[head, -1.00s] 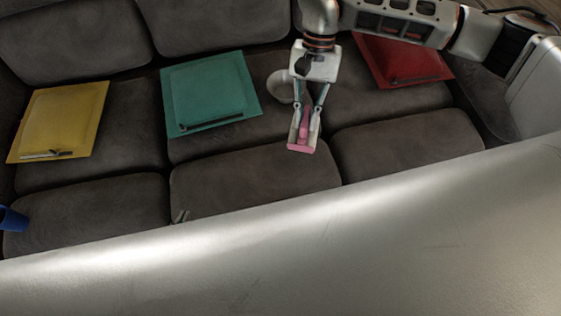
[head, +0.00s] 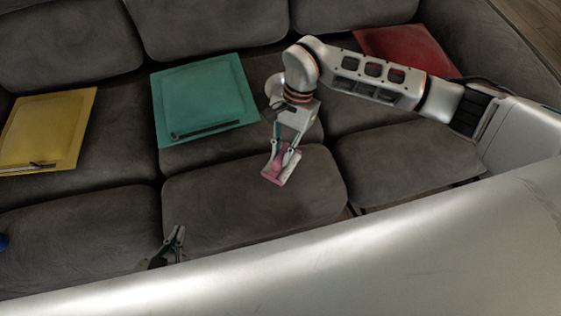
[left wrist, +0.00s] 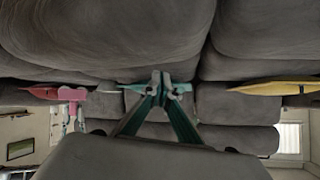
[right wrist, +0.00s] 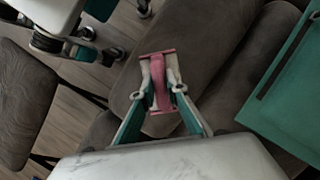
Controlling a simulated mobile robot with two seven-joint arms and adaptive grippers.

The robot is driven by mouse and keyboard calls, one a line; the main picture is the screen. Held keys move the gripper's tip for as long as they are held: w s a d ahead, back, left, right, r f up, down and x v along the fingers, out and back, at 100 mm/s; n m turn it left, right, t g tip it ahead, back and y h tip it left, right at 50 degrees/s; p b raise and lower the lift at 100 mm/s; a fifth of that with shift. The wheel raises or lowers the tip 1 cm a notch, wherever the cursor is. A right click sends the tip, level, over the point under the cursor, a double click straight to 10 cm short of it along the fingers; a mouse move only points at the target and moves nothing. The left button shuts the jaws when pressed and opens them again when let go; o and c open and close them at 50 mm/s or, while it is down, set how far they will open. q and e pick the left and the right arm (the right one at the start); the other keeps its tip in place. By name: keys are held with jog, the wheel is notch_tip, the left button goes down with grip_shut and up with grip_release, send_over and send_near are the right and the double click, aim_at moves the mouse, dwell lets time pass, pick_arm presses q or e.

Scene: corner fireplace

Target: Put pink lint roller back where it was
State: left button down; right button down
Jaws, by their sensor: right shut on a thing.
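The pink lint roller (head: 283,168) is held by my right gripper (head: 284,153), which is shut on it above the front middle seat cushion. In the right wrist view the pink lint roller (right wrist: 161,100) sits between the two fingertips, its wide end beyond them. Its contact with the cushion cannot be told. The pink lint roller also shows at the left of the left wrist view (left wrist: 72,94). My left gripper (head: 177,236) is low near the sofa's front edge, apart from the roller. Its fingertips (left wrist: 161,86) are together and empty.
A teal square tray (head: 205,88) lies on the back middle cushion, a yellow one (head: 45,125) to its left, and a red one (head: 400,48) on the right behind my right arm. A pale round object (head: 272,88) is partly hidden. The front cushions (head: 90,225) look mostly clear.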

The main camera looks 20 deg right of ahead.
pick_arm(q)
jog(key=shift+w+r, duration=0.15)
pick_arm(e)
notch_tip(320, 180, down, 3)
jog(key=shift+r, duration=0.15)
pick_arm(q)
jog(key=shift+s+d+f+b, duration=0.1)
jog(key=shift+s+f+b, duration=0.2)
jog(key=shift+f+b, duration=0.3)
pick_arm(e)
notch_tip(320, 180, down, 4)
jog(key=shift+s+f, duration=0.1)
pick_arm(q)
jog(key=shift+w+r, duration=0.15)
jog(key=shift+r, duration=0.25)
jog(key=shift+w+r, duration=0.15)
jog(key=shift+r, duration=0.05)
jog(key=shift+f, duration=0.15)
pick_arm(e)
jog(key=shift+f, duration=0.15)
pick_arm(q)
jog(key=shift+d, duration=0.1)
pick_arm(e)
jog(key=c, duration=2)
grip_release()
